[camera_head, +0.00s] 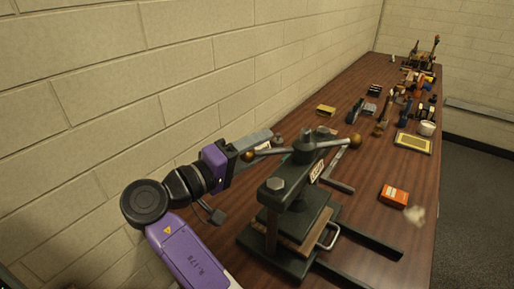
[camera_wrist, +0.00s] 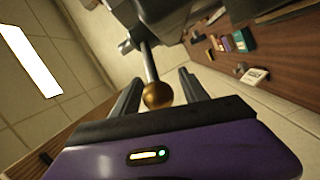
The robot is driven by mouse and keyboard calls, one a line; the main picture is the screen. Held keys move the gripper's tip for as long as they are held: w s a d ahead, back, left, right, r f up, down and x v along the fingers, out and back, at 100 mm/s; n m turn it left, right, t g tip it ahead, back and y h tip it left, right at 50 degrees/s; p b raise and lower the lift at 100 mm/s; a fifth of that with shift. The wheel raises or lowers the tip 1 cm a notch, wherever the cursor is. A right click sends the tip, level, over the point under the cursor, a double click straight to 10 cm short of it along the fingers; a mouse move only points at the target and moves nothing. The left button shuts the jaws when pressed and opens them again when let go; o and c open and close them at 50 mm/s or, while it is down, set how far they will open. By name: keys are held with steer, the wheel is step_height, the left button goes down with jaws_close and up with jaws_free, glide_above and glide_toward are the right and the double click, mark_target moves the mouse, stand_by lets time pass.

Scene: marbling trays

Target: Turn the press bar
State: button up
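The dark green press (camera_head: 283,190) stands on the table in the head view. Its press bar (camera_head: 325,142) runs across the top with a brass ball at each end. The right ball (camera_head: 355,141) is free. The left ball (camera_head: 247,156) is at my gripper (camera_head: 262,143), partly covered by it. In the wrist view, my gripper (camera_wrist: 159,80) is open, with one finger on each side of the brass ball (camera_wrist: 158,95). Gaps show between the ball and both fingers. The bar's shaft (camera_wrist: 149,62) runs away from the ball toward the press.
A block wall (camera_head: 130,90) runs close along the left of my arm. On the brown table (camera_head: 362,205) lie an orange box (camera_head: 394,196), a yellow-framed tray (camera_head: 413,143) and a white bowl (camera_head: 427,128). Several tools crowd the far end.

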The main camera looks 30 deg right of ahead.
steer(key=b+v, duration=0.1)
steer(key=v, duration=0.6)
steer(key=shift+a+b, duration=0.3)
steer(key=shift+a, duration=0.1)
stand_by(0.9)
